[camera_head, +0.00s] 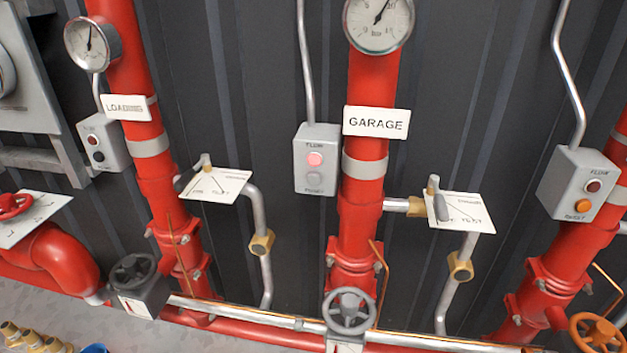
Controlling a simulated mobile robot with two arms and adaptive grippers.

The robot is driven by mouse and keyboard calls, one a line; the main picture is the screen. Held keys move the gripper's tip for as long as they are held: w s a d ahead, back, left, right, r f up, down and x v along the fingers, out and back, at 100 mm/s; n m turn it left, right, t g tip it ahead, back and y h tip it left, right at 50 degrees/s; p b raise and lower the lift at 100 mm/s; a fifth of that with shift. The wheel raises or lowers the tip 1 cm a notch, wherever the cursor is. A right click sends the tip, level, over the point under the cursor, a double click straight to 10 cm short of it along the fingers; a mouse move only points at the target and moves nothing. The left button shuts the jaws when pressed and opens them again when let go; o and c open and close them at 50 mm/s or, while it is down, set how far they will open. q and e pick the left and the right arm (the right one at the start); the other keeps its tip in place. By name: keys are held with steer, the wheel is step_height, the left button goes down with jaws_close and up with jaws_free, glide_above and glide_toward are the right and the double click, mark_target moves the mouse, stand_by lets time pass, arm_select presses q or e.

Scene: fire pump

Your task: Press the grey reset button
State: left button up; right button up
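A grey control box (301,183) labelled FLOW hangs beside the middle red pipe, left of the GARAGE sign (376,122). It has a pale pink, lit-looking lamp (315,159) above a round grey button (314,179); the label under the button is too small to read surely. A similar box (111,154) near the LOADING sign (124,107) has a dark red lamp and a dark button (98,157). The right box (565,180) has a dark red lamp and an orange button (582,205). Neither gripper shows in this view.
Red vertical pipes stand before a dark ribbed wall. Lever valves with white plates (215,185) (460,212) stick out beside the boxes. Handwheels (349,311) (133,271) and an orange handwheel (598,334) sit low. The space in front of the middle box looks clear.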

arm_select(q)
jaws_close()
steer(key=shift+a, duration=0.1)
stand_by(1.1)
